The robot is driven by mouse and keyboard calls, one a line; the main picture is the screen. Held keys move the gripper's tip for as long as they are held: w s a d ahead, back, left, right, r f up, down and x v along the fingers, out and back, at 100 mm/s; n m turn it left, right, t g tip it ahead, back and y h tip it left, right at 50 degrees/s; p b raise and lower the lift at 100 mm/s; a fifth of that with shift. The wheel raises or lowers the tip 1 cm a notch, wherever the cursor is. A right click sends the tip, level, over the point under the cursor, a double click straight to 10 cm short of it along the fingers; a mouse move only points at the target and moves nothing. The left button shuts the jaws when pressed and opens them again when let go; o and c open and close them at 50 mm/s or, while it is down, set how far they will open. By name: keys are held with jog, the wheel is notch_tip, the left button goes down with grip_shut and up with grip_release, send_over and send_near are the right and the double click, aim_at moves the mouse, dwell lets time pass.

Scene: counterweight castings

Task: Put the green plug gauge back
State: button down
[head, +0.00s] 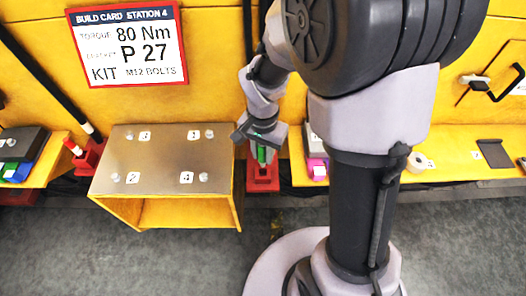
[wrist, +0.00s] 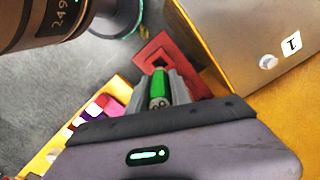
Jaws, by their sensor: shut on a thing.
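The green plug gauge (head: 262,155) is held upright in my gripper (head: 262,140), between the metal table and the right-hand shelf. In the wrist view the green gauge (wrist: 158,84) sits between the two grey fingers, which are shut on it. A red square stand (head: 263,180) is directly below the gauge. In the wrist view the red stand (wrist: 184,47) has a dark square opening, and the gauge's far end lines up with it. I cannot tell whether the tip is inside the opening or above it.
A metal-topped yellow table (head: 160,160) with numbered labels and bolts stands close left of the stand. Yellow shelves (head: 455,142) with small items flank it. Another red stand (head: 88,156) is left of the table. A build card (head: 127,45) hangs behind.

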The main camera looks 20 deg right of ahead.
jog(key=shift+f+b, duration=2.6)
jog(key=shift+f, duration=0.45)
jog(key=shift+f, duration=0.25)
jog(key=c, duration=1.1)
grip_release()
notch_tip(320, 180, up, 18)
jog(key=p, duration=0.7)
jog(key=shift+f, duration=0.25)
notch_tip(320, 180, up, 7)
jog(key=p, duration=0.7)
send_over(263, 166)
jog(key=shift+w+d+b, duration=0.15)
jog(key=shift+w+b, duration=0.2)
jog(key=shift+w, duration=0.1)
jog(key=shift+f, duration=0.1)
